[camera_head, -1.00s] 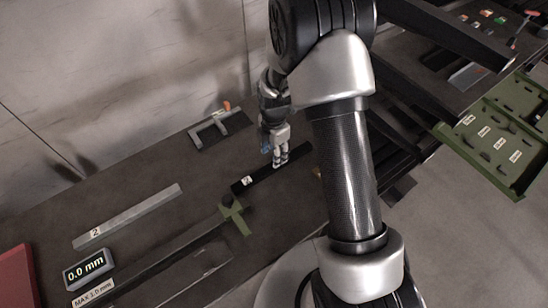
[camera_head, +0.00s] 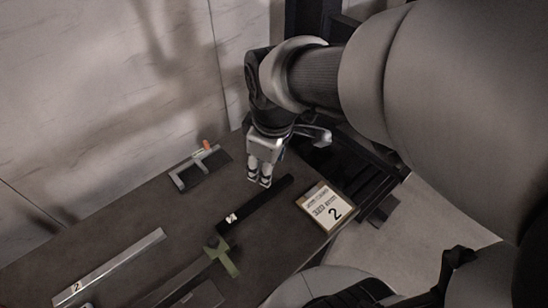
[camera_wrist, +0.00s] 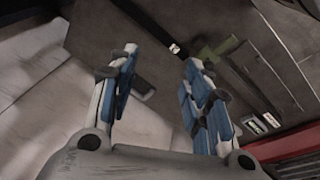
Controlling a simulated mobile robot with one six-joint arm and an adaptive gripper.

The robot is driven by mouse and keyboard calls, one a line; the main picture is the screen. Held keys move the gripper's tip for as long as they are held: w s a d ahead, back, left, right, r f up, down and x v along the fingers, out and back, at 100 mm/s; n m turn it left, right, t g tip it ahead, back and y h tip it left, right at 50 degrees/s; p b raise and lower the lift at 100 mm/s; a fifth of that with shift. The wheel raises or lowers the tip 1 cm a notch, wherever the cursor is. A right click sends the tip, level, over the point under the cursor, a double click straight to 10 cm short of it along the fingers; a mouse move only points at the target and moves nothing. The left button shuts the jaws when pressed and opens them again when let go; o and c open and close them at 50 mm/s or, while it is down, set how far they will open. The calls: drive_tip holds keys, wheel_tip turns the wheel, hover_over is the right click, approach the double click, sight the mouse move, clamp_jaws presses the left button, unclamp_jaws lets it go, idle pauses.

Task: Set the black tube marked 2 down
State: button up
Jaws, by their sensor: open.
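The black tube marked 2 (camera_head: 265,197) lies flat on the dark table, with a white label at its near left end. It also shows in the wrist view (camera_wrist: 154,33), where its label faces up and its far end runs out of the top of the picture. My gripper (camera_head: 259,183) is open and empty, just behind and left of the tube's far half in the head view. In the wrist view my gripper's fingers (camera_wrist: 160,65) stand apart with nothing between them, and the tube lies beyond them.
A silver bar marked 2 (camera_head: 112,266) lies at left. A green part (camera_head: 224,259) sits near the tube's label end. A grey frame-like tool with an orange piece (camera_head: 195,169) is near the wall. A sign reading 2 (camera_head: 325,207) is at right. A red edge (camera_wrist: 290,145) shows in the wrist view.

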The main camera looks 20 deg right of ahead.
drive_tip(key=s+r+m+t, duration=0.1)
drive_tip(key=s+r+m, duration=0.3)
drive_tip(key=s+m, duration=0.4)
drive_tip(key=s, duration=0.4)
drive_tip(key=shift+a+m+t, duration=0.15)
drive_tip(key=shift+m+t, duration=0.25)
drive_tip(key=shift+f, duration=0.1)
